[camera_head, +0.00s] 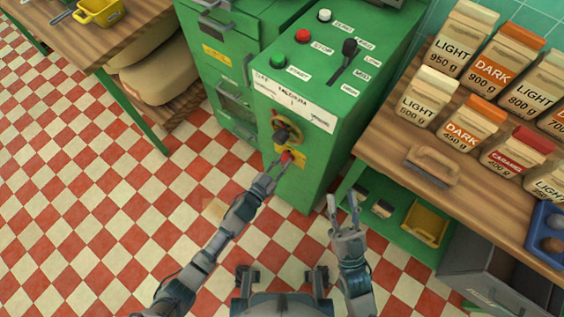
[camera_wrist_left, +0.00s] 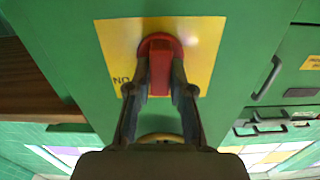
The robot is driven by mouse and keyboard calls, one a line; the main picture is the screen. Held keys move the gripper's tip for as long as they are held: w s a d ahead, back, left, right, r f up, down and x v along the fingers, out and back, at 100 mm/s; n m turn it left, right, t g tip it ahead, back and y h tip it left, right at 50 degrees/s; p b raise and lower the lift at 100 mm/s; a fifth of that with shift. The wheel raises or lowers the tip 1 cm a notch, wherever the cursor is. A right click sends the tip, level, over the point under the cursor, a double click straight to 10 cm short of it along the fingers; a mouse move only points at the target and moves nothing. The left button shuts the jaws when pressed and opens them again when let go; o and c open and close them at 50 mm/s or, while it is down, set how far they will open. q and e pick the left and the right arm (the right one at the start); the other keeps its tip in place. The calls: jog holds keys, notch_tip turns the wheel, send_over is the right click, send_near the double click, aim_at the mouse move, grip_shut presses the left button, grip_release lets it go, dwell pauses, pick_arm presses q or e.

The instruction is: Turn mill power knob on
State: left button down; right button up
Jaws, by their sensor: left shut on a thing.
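The red power knob (camera_wrist_left: 160,58) sits on a yellow plate (camera_wrist_left: 205,40) on the front of the green mill cabinet (camera_head: 318,170). The letters "NO" or "ON" show at the plate's left in the left wrist view. My left gripper (camera_wrist_left: 160,80) is shut on the red knob, one finger on each side. In the head view the knob (camera_head: 287,155) is partly hidden by my left gripper (camera_head: 281,161). My right gripper (camera_head: 343,202) is open and empty, in front of the cabinet's right side, apart from it.
A dark dial (camera_head: 286,133) sits just above the knob. The cabinet top has green, red and white buttons and a black lever (camera_head: 349,48). A wooden table (camera_head: 390,150) with several labelled bags stands at the right. The checkered floor (camera_head: 100,220) at the left is clear.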

pick_arm(q)
jog(key=m+p, duration=0.1)
jog(key=m, duration=0.2)
jog(key=shift+d, duration=0.1)
jog(key=m, duration=0.2)
jog(key=shift+s+d+m, duration=0.1)
jog(key=shift+m, duration=0.2)
jog(key=shift+s+d+f+m, duration=0.1)
jog(key=shift+f+m, duration=0.05)
jog(key=shift+m, duration=1.2)
jog(key=shift+f+m, duration=0.1)
jog(key=shift+m, duration=1.25)
pick_arm(e)
jog(key=shift+w+a+f+g, duration=0.1)
jog(key=shift+w+f+g, duration=0.15)
jog(key=shift+f+g, duration=0.35)
jog(key=shift+w+d+f+g, duration=0.1)
jog(key=shift+w+f+g, duration=0.2)
jog(key=shift+f+g, duration=0.3)
jog(key=shift+w+a+f+g, duration=0.1)
jog(key=shift+w+f+g, duration=0.15)
jog(key=shift+f+g, duration=0.35)
pick_arm(q)
jog(key=c, duration=1)
grip_release()
jog(key=shift+c, duration=0.2)
pick_arm(e)
jog(key=shift+r, duration=0.1)
pick_arm(q)
jog(key=v, duration=1.2)
